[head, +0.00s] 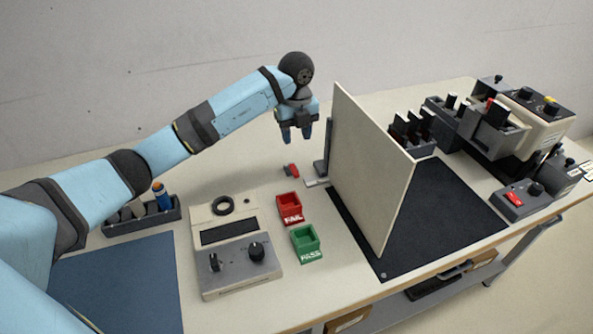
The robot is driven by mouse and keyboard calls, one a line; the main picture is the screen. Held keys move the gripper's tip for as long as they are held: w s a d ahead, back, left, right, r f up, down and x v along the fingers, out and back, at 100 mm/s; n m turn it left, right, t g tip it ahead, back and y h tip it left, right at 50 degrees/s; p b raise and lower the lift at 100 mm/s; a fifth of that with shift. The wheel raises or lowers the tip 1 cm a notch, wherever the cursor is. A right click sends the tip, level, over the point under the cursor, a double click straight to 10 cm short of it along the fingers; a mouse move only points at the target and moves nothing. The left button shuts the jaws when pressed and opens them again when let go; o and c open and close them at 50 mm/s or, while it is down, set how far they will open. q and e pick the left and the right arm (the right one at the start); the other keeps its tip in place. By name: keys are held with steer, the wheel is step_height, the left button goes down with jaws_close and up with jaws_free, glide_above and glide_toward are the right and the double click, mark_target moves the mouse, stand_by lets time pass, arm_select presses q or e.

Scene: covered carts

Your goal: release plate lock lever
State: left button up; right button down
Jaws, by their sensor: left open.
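A large beige plate (368,175) stands upright on its edge at the dark mat. A grey upright bracket (325,150) stands at its far left edge. A small red-handled lever (291,170), which looks like the lock lever, lies low on the table left of the bracket. A flat light metal piece (316,183) lies beside it at the bracket's foot. My left gripper (296,138) points down above the red lever, apart from it. Its two fingers are open with nothing between them. My right gripper is not in view.
A red FAIL bin (289,208) and green PASS bin (306,243) stand in front of the lever. A grey meter box (233,255) is left of them. A black mat (450,215) and several dark devices fill the right side behind the plate.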

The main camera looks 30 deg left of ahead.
mark_target(296, 172)
arm_select(q)
step_height(296, 172, down, 12)
steer(key=shift+f+p, duration=0.25)
steer(key=shift+p, duration=0.2)
jaws_close()
